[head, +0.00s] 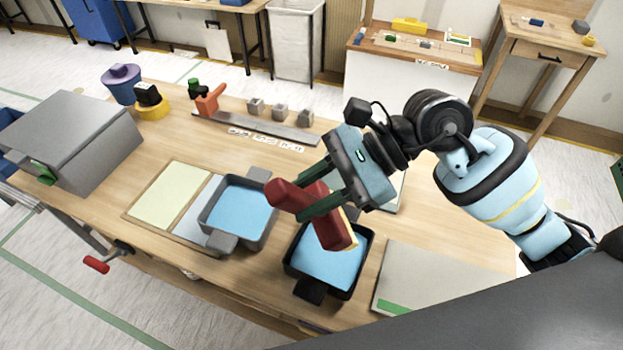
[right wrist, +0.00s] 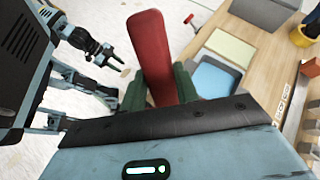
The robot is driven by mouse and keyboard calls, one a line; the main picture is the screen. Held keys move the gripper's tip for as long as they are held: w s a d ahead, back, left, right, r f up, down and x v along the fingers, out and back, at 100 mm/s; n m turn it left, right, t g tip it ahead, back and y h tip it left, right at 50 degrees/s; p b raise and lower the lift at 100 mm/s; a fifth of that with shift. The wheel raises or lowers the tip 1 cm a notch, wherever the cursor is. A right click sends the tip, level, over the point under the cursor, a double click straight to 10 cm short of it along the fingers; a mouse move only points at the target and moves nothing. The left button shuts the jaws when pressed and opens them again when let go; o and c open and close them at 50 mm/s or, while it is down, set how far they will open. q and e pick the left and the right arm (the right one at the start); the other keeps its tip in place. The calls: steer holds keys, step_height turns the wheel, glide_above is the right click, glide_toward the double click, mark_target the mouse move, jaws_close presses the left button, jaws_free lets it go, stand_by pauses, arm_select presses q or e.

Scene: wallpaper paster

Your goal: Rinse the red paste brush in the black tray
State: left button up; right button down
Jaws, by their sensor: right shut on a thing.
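The red paste brush (head: 298,199) is held in my right gripper (head: 318,203), whose dark green fingers are shut on it. Its broad end hangs over the black tray (head: 291,262), which holds blue liquid and stands near the table's front edge. I cannot tell whether the brush touches the liquid. In the right wrist view the red brush (right wrist: 150,50) stands up between the fingers of the right gripper (right wrist: 160,92). My left gripper (right wrist: 112,60) shows small at the left of that view, away from the table; its opening is unclear.
A dark grey tray (head: 208,207) with blue liquid stands left of the black tray. A pale green sheet (head: 168,190) lies farther left. A grey board (head: 440,280) with a green strip lies to the right. A grey box (head: 65,130) is at the far left.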

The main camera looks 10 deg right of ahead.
mark_target(312, 223)
steer(key=shift+s+a+r+m+t+y, duration=0.15)
steer(key=shift+r+m+t+y, duration=0.25)
steer(key=shift+r, duration=0.65)
arm_select(q)
steer(key=shift+w+r, duration=0.1)
steer(key=shift+r, duration=0.2)
steer(key=shift+f, duration=0.1)
arm_select(e)
steer(key=shift+f, duration=0.2)
